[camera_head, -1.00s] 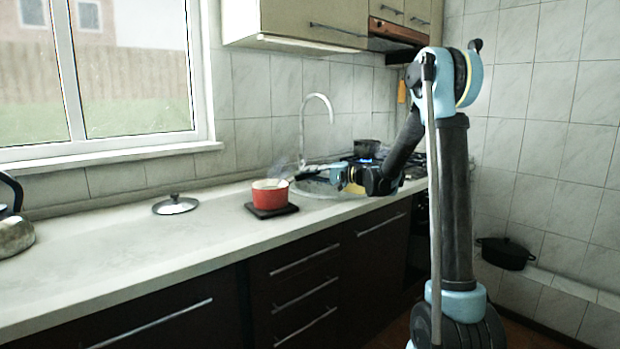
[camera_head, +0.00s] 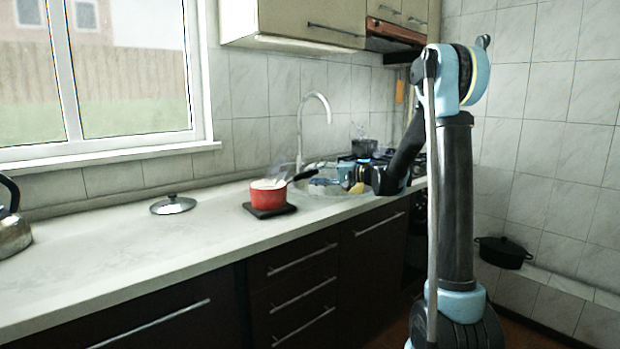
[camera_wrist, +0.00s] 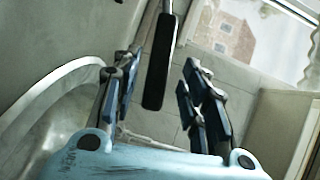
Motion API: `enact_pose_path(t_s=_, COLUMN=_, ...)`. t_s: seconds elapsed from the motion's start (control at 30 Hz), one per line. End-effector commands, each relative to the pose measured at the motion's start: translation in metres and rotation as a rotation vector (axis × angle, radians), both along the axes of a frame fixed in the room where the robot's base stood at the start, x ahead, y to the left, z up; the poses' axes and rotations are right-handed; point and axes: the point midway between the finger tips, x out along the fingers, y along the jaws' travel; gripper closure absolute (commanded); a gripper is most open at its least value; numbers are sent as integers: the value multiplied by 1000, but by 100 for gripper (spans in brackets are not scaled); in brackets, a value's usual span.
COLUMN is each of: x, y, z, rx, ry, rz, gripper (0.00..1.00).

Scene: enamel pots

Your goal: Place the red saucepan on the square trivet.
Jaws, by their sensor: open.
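The red saucepan (camera_head: 265,191) stands upright on the dark square trivet (camera_head: 271,211) on the counter; steam rises from its pale contents. Its black handle (camera_head: 305,175) points right, toward my gripper (camera_head: 320,182). In the wrist view the handle (camera_wrist: 160,62) shows between the spread fingers of my gripper (camera_wrist: 156,82), with gaps on both sides. My gripper is open and apart from the handle. The saucepan's red body is not clear in the wrist view.
A glass lid (camera_head: 173,204) lies on the counter to the left. A kettle (camera_head: 12,228) stands at the far left. The sink and tap (camera_head: 315,97) are behind my gripper. A dark pot (camera_head: 363,147) sits on the hob. A black pot (camera_head: 502,252) is on a low ledge at right.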

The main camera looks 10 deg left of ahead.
Motion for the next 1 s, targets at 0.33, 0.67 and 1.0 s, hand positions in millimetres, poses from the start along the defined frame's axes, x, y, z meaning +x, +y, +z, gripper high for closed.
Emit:
enact_pose_path(t_s=0.33, x=-11, y=-62, z=5, rx=0, ry=0, rz=-2, gripper=60)
enact_pose_path(t_s=0.67, x=-15, y=-81, z=7, rx=0, ry=0, rz=0, gripper=60)
enact_pose_path(t_s=1.0, x=-62, y=-92, z=-2, rx=-158, ry=1, rz=-2, gripper=60)
